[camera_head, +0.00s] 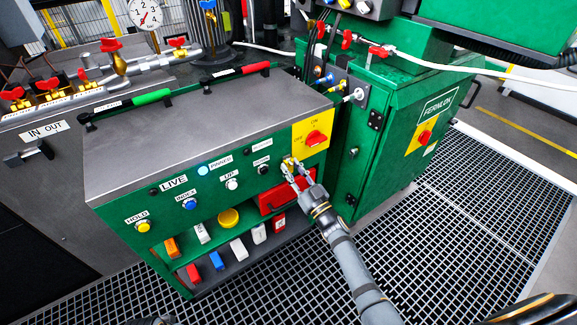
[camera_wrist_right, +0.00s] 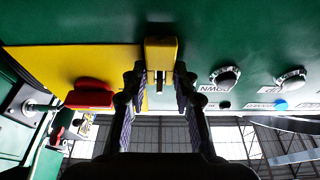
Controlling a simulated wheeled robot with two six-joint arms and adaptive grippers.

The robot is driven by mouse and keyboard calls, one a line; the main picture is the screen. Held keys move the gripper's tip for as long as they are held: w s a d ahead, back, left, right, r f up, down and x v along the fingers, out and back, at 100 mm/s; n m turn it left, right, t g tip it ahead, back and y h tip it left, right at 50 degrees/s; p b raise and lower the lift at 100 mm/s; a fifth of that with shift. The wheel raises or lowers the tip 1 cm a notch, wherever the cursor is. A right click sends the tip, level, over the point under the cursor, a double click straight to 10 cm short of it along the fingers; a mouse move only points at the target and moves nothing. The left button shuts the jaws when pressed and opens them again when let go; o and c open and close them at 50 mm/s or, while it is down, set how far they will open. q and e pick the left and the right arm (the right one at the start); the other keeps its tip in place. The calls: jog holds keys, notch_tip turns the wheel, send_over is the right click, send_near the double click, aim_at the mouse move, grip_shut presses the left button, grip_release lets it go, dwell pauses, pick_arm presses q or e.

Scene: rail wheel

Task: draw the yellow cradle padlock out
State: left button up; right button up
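The yellow cradle padlock (camera_head: 290,163) sits on the green front of the console, at the lower left corner of the yellow switch plate (camera_head: 301,142). In the right wrist view the yellow padlock (camera_wrist_right: 161,52) is near the top middle, with a dark part below its body. My right gripper (camera_head: 294,174) reaches up to it from the lower right. In the wrist view the fingers of my right gripper (camera_wrist_right: 160,78) stand open, one on each side of the padlock, with a small gap visible.
A red rotary switch (camera_head: 316,138) is close beside the padlock. A red box (camera_head: 279,195) is below it. Several coloured blocks lie on the lower shelf (camera_head: 240,264). Labelled buttons line the console front. Grating floor (camera_head: 440,240) lies open to the right.

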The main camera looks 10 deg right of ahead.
aim_at(291, 164)
grip_shut()
jog(key=shift+s, duration=0.15)
jog(key=shift+s+d+p, duration=0.25)
jog(key=shift+s+p, duration=0.25)
jog(key=shift+s, duration=0.15)
jog(key=shift+s+d+p, duration=0.25)
jog(key=shift+s+p, duration=0.2)
jog(key=shift+s, duration=0.2)
jog(key=shift+s+d+p, duration=0.1)
jog(key=shift+s+p, duration=0.15)
jog(key=shift+p, duration=0.05)
